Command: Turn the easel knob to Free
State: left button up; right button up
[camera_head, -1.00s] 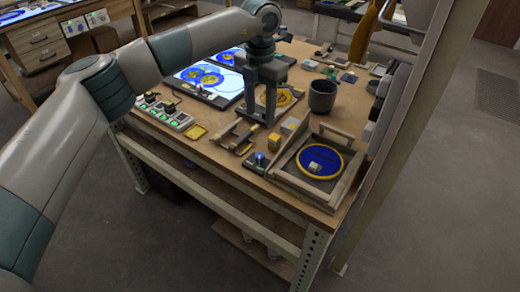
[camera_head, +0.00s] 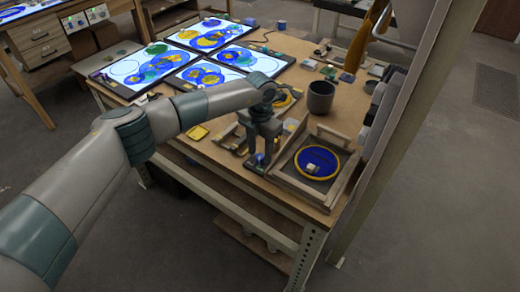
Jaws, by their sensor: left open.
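A small dark unit with a blue-green knob (camera_head: 259,160) sits at the table's front edge, left of a wooden frame (camera_head: 302,191). The frame, likely the easel, holds a blue disc (camera_head: 318,163) with a yellow rim and a small pale block on it. My left gripper (camera_head: 260,154) points down, open, with its fingers over and around the knob. The fingers partly hide the knob, so I cannot tell its setting or whether they touch it. My right gripper is not in view.
A dark cup (camera_head: 320,98) stands behind the frame. Glowing panels with blue and yellow circles (camera_head: 205,75) lie at the table's back left. A yellow tile (camera_head: 197,132) lies left of the gripper. A pale post (camera_head: 395,110) rises at the table's right side.

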pick_arm(q)
jog(key=shift+f, duration=0.25)
grip_shut()
